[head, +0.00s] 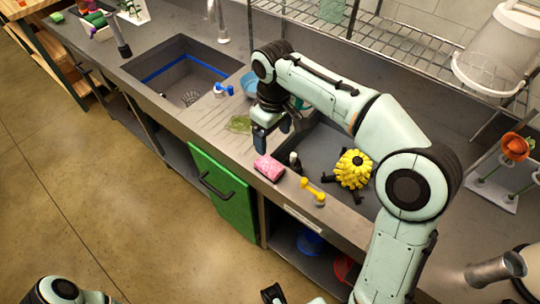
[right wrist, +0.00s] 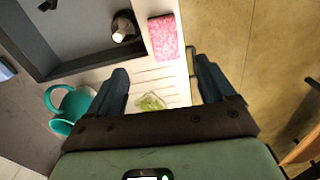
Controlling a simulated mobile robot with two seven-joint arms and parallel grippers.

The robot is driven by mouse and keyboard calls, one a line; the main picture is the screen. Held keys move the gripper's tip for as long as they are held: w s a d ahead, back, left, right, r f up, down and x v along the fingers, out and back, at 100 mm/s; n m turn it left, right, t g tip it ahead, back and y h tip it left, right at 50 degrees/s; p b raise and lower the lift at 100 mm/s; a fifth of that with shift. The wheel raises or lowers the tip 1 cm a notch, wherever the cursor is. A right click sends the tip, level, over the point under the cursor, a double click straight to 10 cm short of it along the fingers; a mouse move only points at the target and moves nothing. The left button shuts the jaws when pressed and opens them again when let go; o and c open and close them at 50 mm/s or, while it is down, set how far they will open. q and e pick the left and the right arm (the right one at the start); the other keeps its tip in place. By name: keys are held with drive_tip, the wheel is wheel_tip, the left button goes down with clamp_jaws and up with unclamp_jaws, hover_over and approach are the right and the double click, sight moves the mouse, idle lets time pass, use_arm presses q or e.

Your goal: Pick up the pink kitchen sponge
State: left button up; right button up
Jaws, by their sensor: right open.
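The pink kitchen sponge (head: 268,167) lies on the grey counter close to its front edge. My right gripper (head: 270,143) is above the counter, just behind the sponge in the head view. Its two fingers (right wrist: 160,78) are spread apart with nothing between them, and neither appears to touch the sponge. My left gripper cannot be made out; only pale arm parts show along the bottom edge of the head view.
A dark bottle (head: 295,160) stands close to the sponge, by the sink with the yellow flower bunch (head: 353,169). A yellow dumbbell-shaped thing (head: 313,191) lies to the right. A green translucent piece (head: 238,124) lies on the ribbed drainer.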

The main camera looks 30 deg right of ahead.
drive_tip(key=b, duration=0.1)
hover_over(269, 164)
drive_tip(key=s, duration=0.1)
drive_tip(key=f, duration=0.7)
drive_tip(key=shift+d+f, duration=0.1)
drive_tip(key=shift+d, duration=0.2)
drive_tip(key=shift+w+a+f+b, duration=0.1)
drive_tip(key=shift+w+f+b, duration=0.05)
drive_tip(key=shift+f, duration=0.8)
drive_tip(key=shift+w+a+f+b, duration=0.1)
drive_tip(key=shift+f+b, duration=0.1)
drive_tip(key=shift+f, duration=0.8)
drive_tip(key=shift+w+a+f+b, duration=0.1)
drive_tip(key=shift+w+f+b, duration=0.05)
drive_tip(key=shift+f, duration=0.8)
use_arm(q)
drive_tip(key=shift+s+f, duration=0.3)
drive_tip(key=shift+f, duration=0.25)
drive_tip(key=shift+s+f, duration=0.25)
drive_tip(key=shift+f, duration=0.3)
use_arm(e)
drive_tip(key=c, duration=1)
